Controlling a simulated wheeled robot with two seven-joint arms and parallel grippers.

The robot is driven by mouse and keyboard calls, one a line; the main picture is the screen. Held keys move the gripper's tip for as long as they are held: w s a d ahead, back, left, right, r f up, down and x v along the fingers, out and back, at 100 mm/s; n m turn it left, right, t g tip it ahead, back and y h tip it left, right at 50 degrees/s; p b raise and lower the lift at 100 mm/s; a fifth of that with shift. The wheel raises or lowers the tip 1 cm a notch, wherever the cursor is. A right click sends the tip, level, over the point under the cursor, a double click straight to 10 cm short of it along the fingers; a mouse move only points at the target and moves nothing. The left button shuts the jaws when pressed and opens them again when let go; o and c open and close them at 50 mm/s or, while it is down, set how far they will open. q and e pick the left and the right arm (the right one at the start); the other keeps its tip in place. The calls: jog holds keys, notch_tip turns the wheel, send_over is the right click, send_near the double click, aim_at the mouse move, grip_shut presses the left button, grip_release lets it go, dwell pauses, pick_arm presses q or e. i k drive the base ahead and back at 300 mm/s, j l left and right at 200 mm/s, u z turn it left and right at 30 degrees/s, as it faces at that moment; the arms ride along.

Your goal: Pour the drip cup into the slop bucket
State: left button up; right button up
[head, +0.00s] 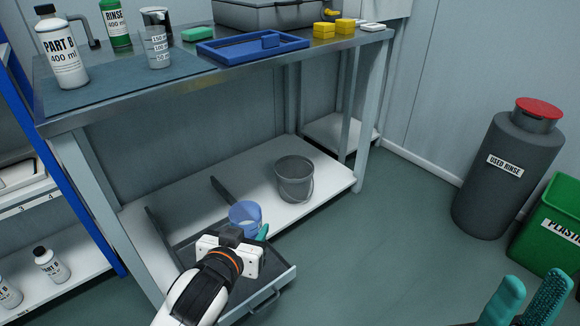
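The blue translucent cup (245,214), likely the drip cup, shows upright above the open drawer. My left gripper (240,240) is right at it, with one teal finger beside the cup's lower right side. The other finger is hidden, so I cannot tell whether it grips the cup. The grey bucket (296,181), likely the slop bucket, stands upright on the bench's lower shelf, behind and right of the cup. Its inside looks dark. My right gripper (526,298) is at the bottom right corner, its two teal fingers apart with nothing between them.
The pulled-out drawer (284,282) sticks out at the front of the lower shelf (322,202). The bench top (190,70) overhangs the bucket. A used-rinse can (490,185) and green plastic bin (553,232) stand at right. The floor between is clear.

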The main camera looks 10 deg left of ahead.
aim_at(294, 174)
jog(key=i+l+u, duration=0.3)
jog(key=l, duration=0.25)
jog(key=i+l+u, duration=0.3)
jog(key=l, duration=0.35)
jog(key=i+l+u, duration=0.15)
jog(key=l, duration=0.25)
jog(key=i+l+u, duration=0.25)
jog(key=i+l, duration=0.25)
jog(key=i+l+u, duration=0.25)
jog(key=i+l, duration=0.35)
jog(key=i, duration=0.05)
